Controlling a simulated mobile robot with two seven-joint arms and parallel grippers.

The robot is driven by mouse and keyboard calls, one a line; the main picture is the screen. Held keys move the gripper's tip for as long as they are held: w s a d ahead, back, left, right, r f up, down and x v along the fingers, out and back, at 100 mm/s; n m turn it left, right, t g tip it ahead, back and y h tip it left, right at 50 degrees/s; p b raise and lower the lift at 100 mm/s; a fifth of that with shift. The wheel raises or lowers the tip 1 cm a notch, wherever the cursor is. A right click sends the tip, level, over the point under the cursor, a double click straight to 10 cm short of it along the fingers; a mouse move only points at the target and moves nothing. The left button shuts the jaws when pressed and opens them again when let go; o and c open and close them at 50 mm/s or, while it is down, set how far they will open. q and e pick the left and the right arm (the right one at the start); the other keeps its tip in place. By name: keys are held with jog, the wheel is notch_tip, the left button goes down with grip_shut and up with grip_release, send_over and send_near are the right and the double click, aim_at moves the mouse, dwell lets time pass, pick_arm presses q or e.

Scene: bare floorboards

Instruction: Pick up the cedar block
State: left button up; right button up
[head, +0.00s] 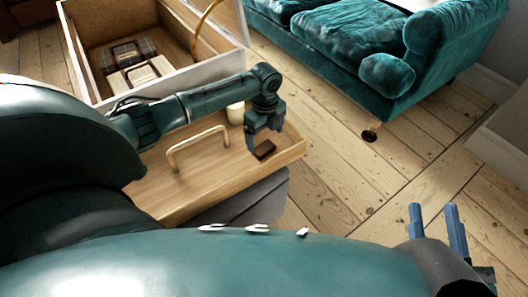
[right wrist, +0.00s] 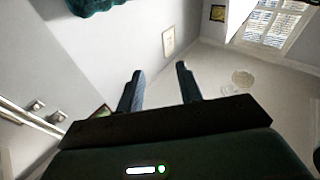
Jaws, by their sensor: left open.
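A small dark brown block (head: 265,150), which looks like the cedar block, lies on a light wooden surface (head: 215,180) near its right end. My left gripper (head: 263,138) points down at the block, its jaws open, with the fingers just above or around its far side. I cannot tell whether they touch it. My right gripper (head: 437,212) is at the lower right over the floor, away from the block. Its two fingers also show apart and empty in the right wrist view (right wrist: 158,82).
A curved handle (head: 198,150) stands on the wooden surface left of the block. A cream cylinder (head: 235,113) stands behind. An open white-sided box (head: 165,82) holds several items at the back left. A teal sofa (head: 340,45) stands at the back; bare floorboards lie right.

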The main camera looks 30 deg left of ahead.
aim_at(264, 142)
pick_arm(q)
jog(key=shift+f, duration=0.45)
jog(key=f+b, duration=0.2)
jog(key=shift+a+f+b, duration=0.2)
jog(key=shift+f+b, duration=0.1)
jog(key=shift+f, duration=0.6)
jog(key=shift+f+b, duration=0.25)
jog(key=shift+b, duration=0.1)
jog(key=shift+r, duration=0.1)
jog(key=c, duration=1.1)
pick_arm(e)
jog(key=shift+w+a+r+n+t+y, duration=0.1)
jog(key=shift+w+r+n+t+y, duration=0.15)
jog(key=shift+r+y, duration=0.15)
jog(key=shift+w+r+n+t+y, duration=0.1)
jog(key=shift+r+n+t+y, duration=0.05)
jog(key=shift+r+t+y, duration=0.15)
pick_arm(q)
jog(key=shift+o, duration=0.2)
pick_arm(e)
jog(key=shift+r, duration=0.1)
